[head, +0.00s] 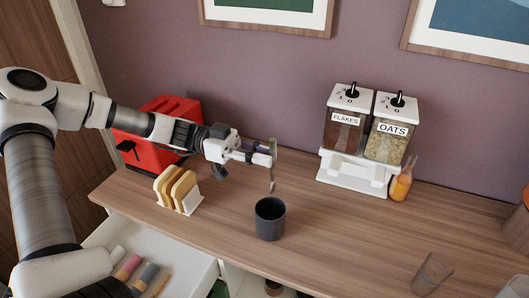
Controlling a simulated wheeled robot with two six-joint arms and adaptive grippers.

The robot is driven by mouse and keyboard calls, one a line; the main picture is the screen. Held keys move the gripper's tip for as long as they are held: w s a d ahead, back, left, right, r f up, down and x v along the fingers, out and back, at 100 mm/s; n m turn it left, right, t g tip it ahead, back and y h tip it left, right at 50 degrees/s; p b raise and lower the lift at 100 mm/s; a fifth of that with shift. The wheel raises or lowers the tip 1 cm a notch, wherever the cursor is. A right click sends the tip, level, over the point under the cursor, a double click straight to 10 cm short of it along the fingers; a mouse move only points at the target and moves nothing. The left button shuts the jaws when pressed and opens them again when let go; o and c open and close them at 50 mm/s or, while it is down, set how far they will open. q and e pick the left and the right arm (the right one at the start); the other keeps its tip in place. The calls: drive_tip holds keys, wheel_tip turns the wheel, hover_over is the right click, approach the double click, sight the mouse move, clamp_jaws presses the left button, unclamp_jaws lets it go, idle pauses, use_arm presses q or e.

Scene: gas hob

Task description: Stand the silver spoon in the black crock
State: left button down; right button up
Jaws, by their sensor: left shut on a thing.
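The black crock (270,226) stands upright on the wooden counter near its front edge, right of the toast rack. My left gripper (262,154) comes in from the left and is shut on the silver spoon (272,178). The spoon hangs about upright, its lower end just above the crock's rim in the picture. I cannot tell exactly whether it is over the opening or a little behind it. Part of the spoon is hidden by the gripper fingers. My right gripper is out of view.
A red toaster (158,128) and a rack with toast (178,190) stand at the left. A cereal dispenser (356,170) and an orange bottle (402,184) stand at the back. A clear glass (432,274) is front right. An open drawer (195,264) is below left. The counter (345,230) right of the crock is clear.

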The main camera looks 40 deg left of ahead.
use_arm(q)
wheel_tip(320, 180, down, 11)
drive_tip(key=b, duration=1.1)
drive_tip(key=shift+f, duration=0.2)
drive_tip(key=c, duration=1.1)
unclamp_jaws()
wheel_tip(320, 180, up, 10)
drive_tip(key=shift+a+r, duration=0.1)
